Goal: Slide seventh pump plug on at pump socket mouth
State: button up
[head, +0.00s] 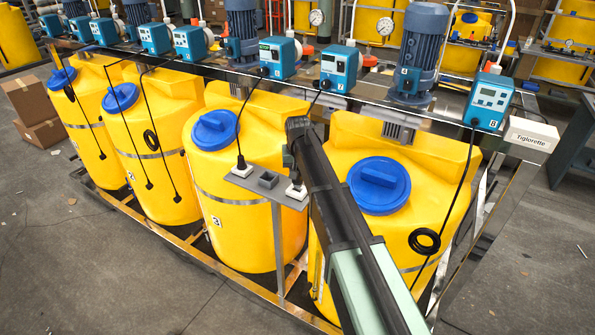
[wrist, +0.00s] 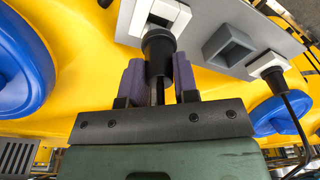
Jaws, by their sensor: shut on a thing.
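In the wrist view my gripper (wrist: 159,74) is shut on a black plug (wrist: 158,46), with a purple pad on each side of it. The plug's front end is at the mouth of a white socket (wrist: 162,12) on a grey bracket (wrist: 215,18). I cannot tell how deep it sits. In the head view the white socket (head: 297,191) is at the right end of the bracket (head: 241,181). My arm hides the jaws and plug there. Pump seven (head: 339,70) is the blue unit on the rail, its cable dropping behind my arm.
The middle grey holder (wrist: 229,46) on the bracket is empty. Beside it another black plug (wrist: 266,64) sits in a white socket. Yellow tanks with blue lids (head: 379,185) stand close around. A black cable hangs near the right tank (head: 440,200).

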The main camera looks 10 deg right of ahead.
aim_at(298, 181)
jog(key=shift+f+b, duration=1.55)
jog(key=shift+f, duration=0.05)
jog(key=o, duration=1.1)
jog(key=shift+r, duration=0.1)
jog(key=shift+c, duration=0.2)
jog(key=r+p, duration=0.3)
jog(key=s+r+p, duration=0.1)
jog(key=r+p, duration=0.7)
jog(key=shift+s, duration=0.15)
jog(key=shift+a+f, duration=0.1)
jog(key=shift+f, duration=0.05)
jog(key=s+f+b, duration=0.3)
jog(key=s, duration=0.7)
jog(key=s+f+n+g+b, duration=0.1)
jog(key=s+f+b, duration=0.3)
jog(key=s, duration=0.6)
jog(key=s+f+b, duration=0.3)
jog(key=s, duration=0.7)
jog(key=shift+f+n+b, duration=0.3)
